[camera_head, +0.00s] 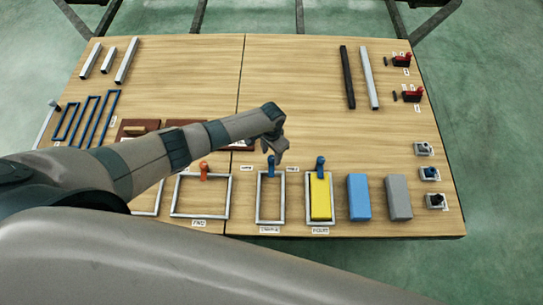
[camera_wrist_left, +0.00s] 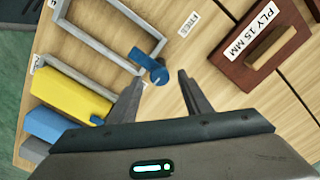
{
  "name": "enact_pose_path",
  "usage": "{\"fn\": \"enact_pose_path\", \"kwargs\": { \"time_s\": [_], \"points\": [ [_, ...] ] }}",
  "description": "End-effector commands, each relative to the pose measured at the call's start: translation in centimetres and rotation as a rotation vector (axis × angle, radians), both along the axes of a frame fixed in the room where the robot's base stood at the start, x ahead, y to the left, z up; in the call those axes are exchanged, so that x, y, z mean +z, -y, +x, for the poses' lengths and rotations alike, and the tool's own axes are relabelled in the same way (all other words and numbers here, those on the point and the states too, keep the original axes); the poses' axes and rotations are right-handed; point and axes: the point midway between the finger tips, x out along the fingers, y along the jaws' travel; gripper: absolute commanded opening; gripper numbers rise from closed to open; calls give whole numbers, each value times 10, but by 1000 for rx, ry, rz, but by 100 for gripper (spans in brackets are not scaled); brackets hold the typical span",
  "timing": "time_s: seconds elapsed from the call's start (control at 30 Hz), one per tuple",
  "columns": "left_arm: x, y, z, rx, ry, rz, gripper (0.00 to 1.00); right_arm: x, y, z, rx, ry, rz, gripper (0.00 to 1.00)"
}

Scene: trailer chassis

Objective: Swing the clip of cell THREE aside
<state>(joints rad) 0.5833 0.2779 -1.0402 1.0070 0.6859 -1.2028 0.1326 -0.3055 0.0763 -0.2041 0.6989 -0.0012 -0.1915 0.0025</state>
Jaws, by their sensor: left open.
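The empty metal-framed cell (camera_head: 259,205) has a blue clip (camera_head: 271,162) at its far end, reaching over the end bar into the frame. In the left wrist view the clip (camera_wrist_left: 148,66) lies just ahead of my fingertips. A small label (camera_wrist_left: 188,24) beside it seems to read THREE, but it is blurred. My left gripper (camera_head: 275,152) is open and empty above the clip, apart from it as far as I can tell; its fingers (camera_wrist_left: 160,80) straddle the clip's line. The neighbouring cell holds a yellow block (camera_head: 320,200) under another blue clip (camera_head: 320,162). My right gripper is out of view.
A blue block (camera_head: 359,198) and a grey block (camera_head: 399,198) stand to the right. A wider cell with an orange clip (camera_head: 203,170) is to the left. A brown panel labelled PLY 15 MM (camera_wrist_left: 262,45) lies near. The board's far middle is clear.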

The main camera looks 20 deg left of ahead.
Motion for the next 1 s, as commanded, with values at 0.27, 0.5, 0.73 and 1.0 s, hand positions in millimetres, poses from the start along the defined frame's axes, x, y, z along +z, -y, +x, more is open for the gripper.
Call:
{"fn": "enact_pose_path", "kwargs": {
  "time_s": [0.27,0.5,0.73,1.0],
  "points": [
    [-18,0,0,-1,0,1,45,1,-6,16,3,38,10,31],
    [-19,0,0,-1,1,0,45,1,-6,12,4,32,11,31],
    [-18,0,0,-1,0,0,9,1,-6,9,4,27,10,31],
    [-18,0,0,-8,0,1,4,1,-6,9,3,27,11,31]
  ]
}}
